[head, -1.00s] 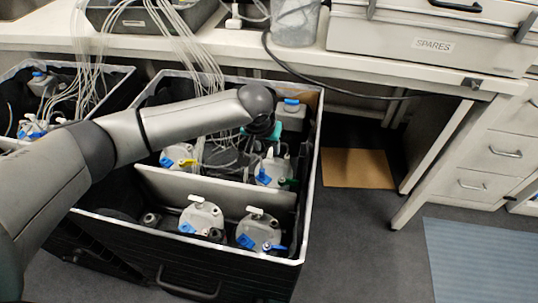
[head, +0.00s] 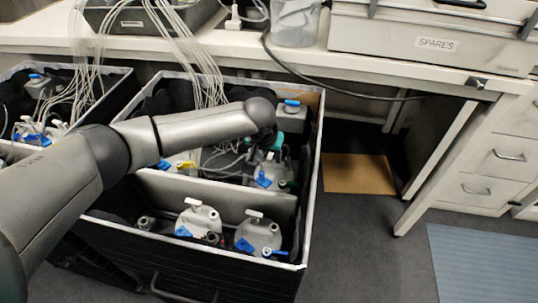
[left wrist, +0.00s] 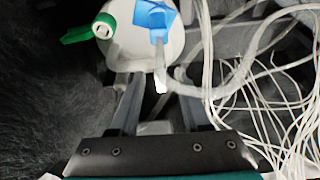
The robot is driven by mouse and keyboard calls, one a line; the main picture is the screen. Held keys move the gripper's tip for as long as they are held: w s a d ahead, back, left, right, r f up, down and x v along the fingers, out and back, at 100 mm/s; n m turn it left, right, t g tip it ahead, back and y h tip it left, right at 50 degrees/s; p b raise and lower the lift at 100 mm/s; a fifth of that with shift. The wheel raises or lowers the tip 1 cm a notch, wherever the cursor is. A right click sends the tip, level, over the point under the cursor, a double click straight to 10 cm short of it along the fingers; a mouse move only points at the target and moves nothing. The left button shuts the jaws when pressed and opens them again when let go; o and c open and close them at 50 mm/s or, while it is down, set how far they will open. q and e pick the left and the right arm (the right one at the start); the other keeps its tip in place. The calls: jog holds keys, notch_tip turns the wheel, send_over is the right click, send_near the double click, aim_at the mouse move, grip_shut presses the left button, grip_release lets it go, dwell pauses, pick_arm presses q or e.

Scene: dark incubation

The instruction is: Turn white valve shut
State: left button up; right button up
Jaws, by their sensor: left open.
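A grey bottle (head: 277,169) with a blue tag stands in the rear part of the black crate (head: 318,160). My left gripper (head: 264,153) is over it, pointing down, largely hidden by my arm. In the left wrist view, the gripper (left wrist: 157,92) is open, with a finger on each side. A bright white valve handle (left wrist: 160,82) shows between the fingers, close to the round bottle top (left wrist: 125,50). I cannot tell whether either finger touches it. A green valve (left wrist: 88,31) and a blue tag (left wrist: 154,16) are beyond the fingers. My right gripper is out of view.
Thin clear tubes (left wrist: 265,95) hang right of the fingers.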

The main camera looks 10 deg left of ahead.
pick_arm(q)
jog(key=shift+c, duration=0.3)
grip_shut()
dwell(0.4)
